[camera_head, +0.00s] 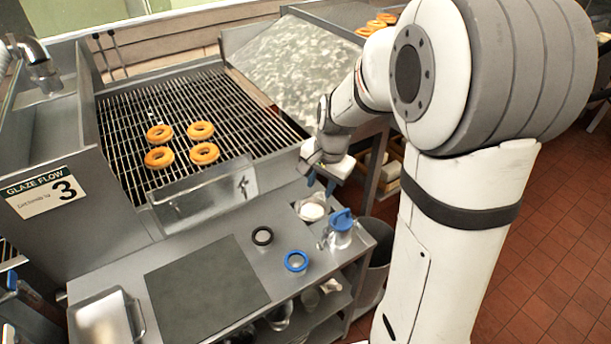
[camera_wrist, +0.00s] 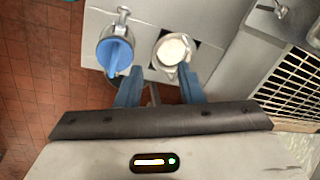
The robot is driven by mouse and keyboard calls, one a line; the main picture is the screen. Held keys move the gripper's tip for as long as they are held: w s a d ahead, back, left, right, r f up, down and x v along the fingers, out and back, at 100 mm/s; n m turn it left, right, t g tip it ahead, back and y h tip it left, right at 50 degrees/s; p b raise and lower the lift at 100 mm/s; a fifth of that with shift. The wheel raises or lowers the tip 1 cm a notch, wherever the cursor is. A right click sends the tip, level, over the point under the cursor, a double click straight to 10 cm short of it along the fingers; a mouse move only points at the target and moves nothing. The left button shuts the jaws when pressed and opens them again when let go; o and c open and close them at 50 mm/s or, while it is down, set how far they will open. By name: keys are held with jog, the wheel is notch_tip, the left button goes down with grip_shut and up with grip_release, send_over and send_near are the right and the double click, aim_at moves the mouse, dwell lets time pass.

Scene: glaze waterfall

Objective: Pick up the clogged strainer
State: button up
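A round metal strainer (camera_wrist: 170,48) filled with a whitish mass sits at the counter's edge in the wrist view. Its whitish top also shows in the head view (camera_head: 312,211). A thin grey part, perhaps its handle, extends toward my gripper; its end is partly hidden. My gripper (camera_wrist: 160,85) is open, its two blue fingers apart with no object clearly held between them. In the head view my gripper (camera_head: 320,186) hangs just above and behind the strainer, close to it. I cannot tell whether a finger touches it.
A metal jug with a blue lid (camera_head: 341,221) stands right beside the strainer. Several doughnuts (camera_head: 200,131) rest on the wire rack (camera_head: 230,110). A bin (camera_head: 374,275) stands below.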

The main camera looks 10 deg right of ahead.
aim_at(314, 195)
jog(key=w+f+m, duration=0.1)
jog(key=w+f, duration=0.1)
jog(key=w, duration=0.1)
jog(key=w+f+m+p, duration=0.1)
jog(key=w+f+m, duration=0.1)
jog(key=f, duration=0.1)
jog(key=w+d+f+m+p, duration=0.1)
jog(key=w+f+m, duration=0.1)
jog(key=w+f, duration=0.1)
jog(key=shift+w+d+f, duration=0.1)
jog(key=shift+w, duration=0.2)
jog(key=shift+m, duration=0.3)
jog(key=f, duration=0.2)
jog(key=a+f+p, duration=0.1)
jog(key=f, duration=0.2)
jog(key=w+f, duration=0.1)
jog(key=f, duration=0.2)
jog(key=shift+a+p, duration=0.15)
jog(key=shift+p, duration=0.2)
grip_shut()
